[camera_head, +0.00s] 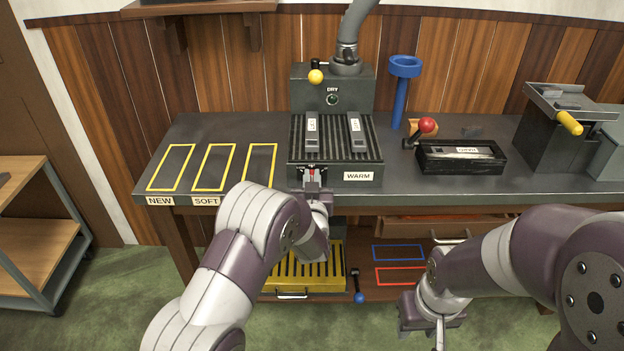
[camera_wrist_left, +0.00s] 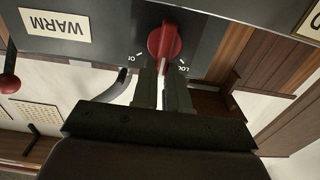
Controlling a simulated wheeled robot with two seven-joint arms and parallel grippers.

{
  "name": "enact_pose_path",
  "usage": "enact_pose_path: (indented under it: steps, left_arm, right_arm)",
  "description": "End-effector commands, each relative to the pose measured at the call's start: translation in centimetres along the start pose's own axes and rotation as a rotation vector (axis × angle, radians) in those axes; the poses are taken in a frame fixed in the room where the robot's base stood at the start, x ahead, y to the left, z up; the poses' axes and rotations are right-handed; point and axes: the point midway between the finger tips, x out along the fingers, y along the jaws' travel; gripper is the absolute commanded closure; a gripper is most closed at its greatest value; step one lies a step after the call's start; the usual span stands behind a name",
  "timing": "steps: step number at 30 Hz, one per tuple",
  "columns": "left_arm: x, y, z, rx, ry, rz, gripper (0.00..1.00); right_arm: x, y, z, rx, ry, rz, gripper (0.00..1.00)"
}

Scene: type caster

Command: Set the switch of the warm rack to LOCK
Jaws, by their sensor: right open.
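The warm rack (camera_head: 372,165) is a dark ribbed block on the bench with a WARM label, and two labelled pieces lie on top of it. Its switch is a red knob (camera_wrist_left: 165,42), seen close in the left wrist view between a partly cut-off LOCK mark and another mark hard to read. The knob stands roughly upright in that view. My left gripper (camera_head: 312,176) is at the rack's front face. Its two fingers (camera_wrist_left: 163,75) are at the knob's near end with a narrow gap between them; I cannot tell if they touch it. My right gripper (camera_head: 437,328) is open and empty, low at right.
A yellow slotted tray (camera_head: 318,268) sits below the bench. A black box (camera_head: 460,158) and a red-knobbed lever (camera_head: 426,126) stand right of the rack. Yellow-outlined NEW and SOFT areas (camera_head: 190,168) on the left are empty. A blue stand (camera_head: 403,90) is behind.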

Motion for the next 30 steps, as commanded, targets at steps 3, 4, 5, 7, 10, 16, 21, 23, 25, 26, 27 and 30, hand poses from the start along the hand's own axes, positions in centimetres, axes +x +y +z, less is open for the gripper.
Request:
enact_pose_path:
  steps: [3,4,5,7,10,16,21,23,25,26,27,30]
  left_arm:
    - [0.0,0.0,0.1,-0.001,-0.001,0.000,1.00]
    - [0.0,0.0,0.1,-0.003,-0.001,0.000,1.00]
    - [0.0,0.0,0.1,-0.006,-0.001,0.000,1.00]
    - [0.0,-0.1,0.1,-0.016,-0.001,0.000,1.00]
    - [0.0,-0.1,0.3,-0.047,-0.001,0.000,1.00]
    - [0.0,-0.5,0.5,-0.166,-0.001,0.000,1.00]
    - [0.0,-0.8,0.7,-0.319,0.000,0.000,1.00]
    - [0.0,-0.9,0.8,-0.375,0.000,0.000,1.00]
    - [-0.1,-1.1,0.9,-0.442,0.000,0.000,1.00]
    - [0.0,-1.2,0.9,-0.471,-0.001,0.000,1.00]
    - [-0.1,-1.2,1.0,-0.508,-0.001,0.000,1.00]
    - [0.0,-1.5,1.1,-0.599,-0.001,0.000,1.00]
  right_arm:
    - [0.0,0.0,0.0,0.000,0.000,0.000,0.57]
    - [0.1,0.0,0.0,0.000,0.000,0.000,0.57]
    - [0.1,0.0,0.0,0.000,0.000,0.000,0.57]
    - [0.3,0.0,0.0,0.000,0.000,0.000,0.57]
    - [0.7,0.0,0.1,0.000,0.000,0.000,0.57]
    - [2.1,0.0,0.2,0.000,0.000,0.000,0.57]
    - [3.8,0.0,0.5,0.000,0.000,0.000,0.57]
    - [4.4,0.0,0.5,0.000,0.000,0.000,0.57]
    - [5.2,0.0,0.6,0.000,0.000,0.000,0.57]
    - [5.5,0.0,0.7,0.000,0.000,0.000,0.57]
    - [5.9,0.0,0.7,0.000,0.000,0.000,0.57]
    - [6.9,0.0,0.8,0.000,0.000,0.000,0.57]
